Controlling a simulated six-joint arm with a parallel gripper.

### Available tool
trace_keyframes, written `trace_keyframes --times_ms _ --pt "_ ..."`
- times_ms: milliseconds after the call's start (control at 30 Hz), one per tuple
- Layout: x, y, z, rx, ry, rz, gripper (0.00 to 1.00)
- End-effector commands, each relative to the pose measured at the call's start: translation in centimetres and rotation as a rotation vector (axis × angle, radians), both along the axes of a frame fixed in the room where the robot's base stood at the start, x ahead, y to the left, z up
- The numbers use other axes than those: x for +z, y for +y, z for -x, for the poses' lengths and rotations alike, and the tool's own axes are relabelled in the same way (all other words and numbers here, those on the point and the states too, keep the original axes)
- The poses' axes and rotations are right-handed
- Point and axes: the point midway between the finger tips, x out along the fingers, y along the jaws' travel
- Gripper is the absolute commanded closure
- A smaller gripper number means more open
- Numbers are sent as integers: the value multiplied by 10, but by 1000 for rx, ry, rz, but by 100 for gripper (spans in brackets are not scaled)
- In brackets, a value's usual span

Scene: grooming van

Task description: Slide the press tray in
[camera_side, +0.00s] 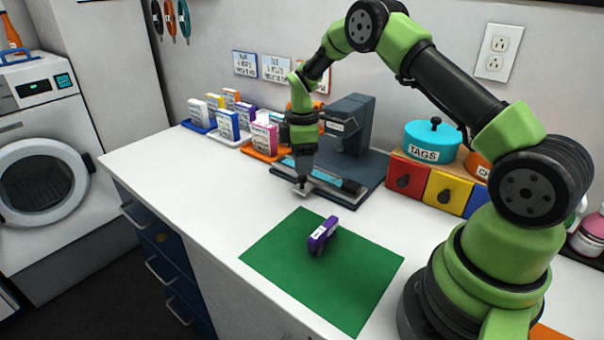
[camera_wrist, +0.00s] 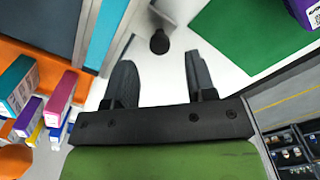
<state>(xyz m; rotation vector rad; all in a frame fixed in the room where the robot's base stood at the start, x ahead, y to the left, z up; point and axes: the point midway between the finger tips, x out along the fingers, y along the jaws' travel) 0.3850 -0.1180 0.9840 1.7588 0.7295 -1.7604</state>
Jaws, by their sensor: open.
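The press (camera_side: 350,130) is a dark grey machine on a dark base at the back of the white counter. Its low front part has pale metal rails and light blue strips (camera_side: 350,186); a blue strip also shows in the wrist view (camera_wrist: 104,36). A pale metal piece with a black knob (camera_wrist: 159,42), seemingly the press tray's front end, sticks out beyond the base. My gripper (camera_side: 302,186) points down over this end; its link partly hides the tray. In the wrist view my gripper (camera_wrist: 160,82) is open, with the knob beyond the fingertips and nothing between them.
A purple box (camera_side: 322,235) lies on a green mat (camera_side: 285,260) nearer the front. Several small boxes stand on coloured trays left of the press. A teal TAGS tin (camera_side: 432,142) sits on coloured drawers (camera_side: 445,190) at right. The counter's left front is clear.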

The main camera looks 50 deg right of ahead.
Motion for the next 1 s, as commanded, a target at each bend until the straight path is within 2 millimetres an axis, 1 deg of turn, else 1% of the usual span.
trace_keyframes --times_ms 33,100,233,400,600,633,667,700,767,800,833,1000 --pt "-10 0 1 0 4 -1 49" --pt "-21 0 1 1 3 0 49" --pt "-35 0 0 -1 0 0 49" --pt "-41 0 0 -2 -1 0 49" --pt "-41 0 0 -1 -2 1 49" --pt "-41 0 0 -1 -2 1 54" --pt "-41 0 0 -1 -2 1 61" --pt "-41 0 0 -1 -2 1 70" --pt "-41 0 0 -1 -1 1 84" --pt "-41 0 0 -1 -1 1 93" --pt "-41 0 0 -1 -1 1 100" --pt "-41 -3 0 -3 -1 1 100"
